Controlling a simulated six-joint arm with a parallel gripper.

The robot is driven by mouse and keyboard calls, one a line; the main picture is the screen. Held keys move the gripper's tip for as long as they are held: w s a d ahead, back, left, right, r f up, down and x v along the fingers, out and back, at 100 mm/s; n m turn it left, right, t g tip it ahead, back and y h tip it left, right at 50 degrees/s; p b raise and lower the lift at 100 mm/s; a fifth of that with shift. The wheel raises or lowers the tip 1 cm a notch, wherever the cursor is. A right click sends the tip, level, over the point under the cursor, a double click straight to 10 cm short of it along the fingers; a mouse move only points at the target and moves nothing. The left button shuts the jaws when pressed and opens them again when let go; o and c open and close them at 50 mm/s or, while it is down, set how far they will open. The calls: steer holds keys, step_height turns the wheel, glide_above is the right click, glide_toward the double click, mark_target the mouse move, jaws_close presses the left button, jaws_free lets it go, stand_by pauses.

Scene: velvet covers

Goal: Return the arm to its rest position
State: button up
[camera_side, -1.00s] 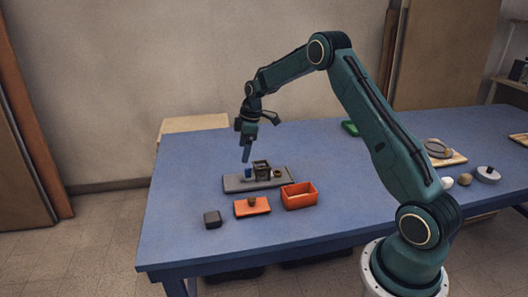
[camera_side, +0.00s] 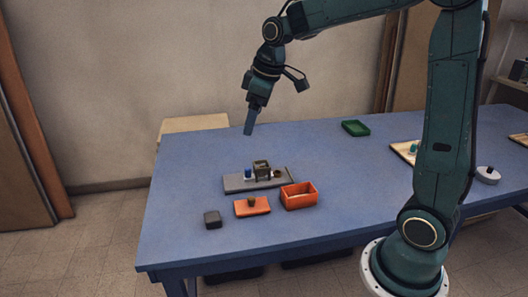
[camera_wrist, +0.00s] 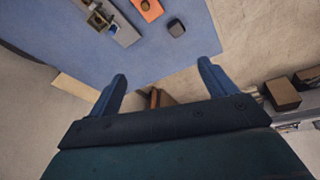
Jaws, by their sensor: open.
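My gripper (camera_side: 249,120) is raised well above the blue table in the side view, over its back left part, pointing down. In the wrist view its two blue fingers (camera_wrist: 160,88) stand wide apart with nothing between them. The blue table (camera_side: 200,165) lies below, clear of the gripper. My upper arm stands nearly upright at the right and hides part of the table behind it.
A grey tray (camera_side: 236,184) holds a dark stand (camera_side: 261,168) and small items. An orange box (camera_side: 299,196), an orange block (camera_side: 252,207) and a dark grey block (camera_side: 212,219) are in front. A green tray (camera_side: 355,128) sits farther back. The air around the gripper is clear.

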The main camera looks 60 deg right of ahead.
steer(key=s+a+m+t, duration=0.1)
steer(key=s+a+m, duration=0.1)
steer(key=s, duration=0.9)
steer(key=s+a+r+m+t, duration=0.1)
steer(key=s+a, duration=0.4)
steer(key=s, duration=0.7)
steer(key=shift+s+m, duration=0.15)
steer(key=shift+m, duration=0.65)
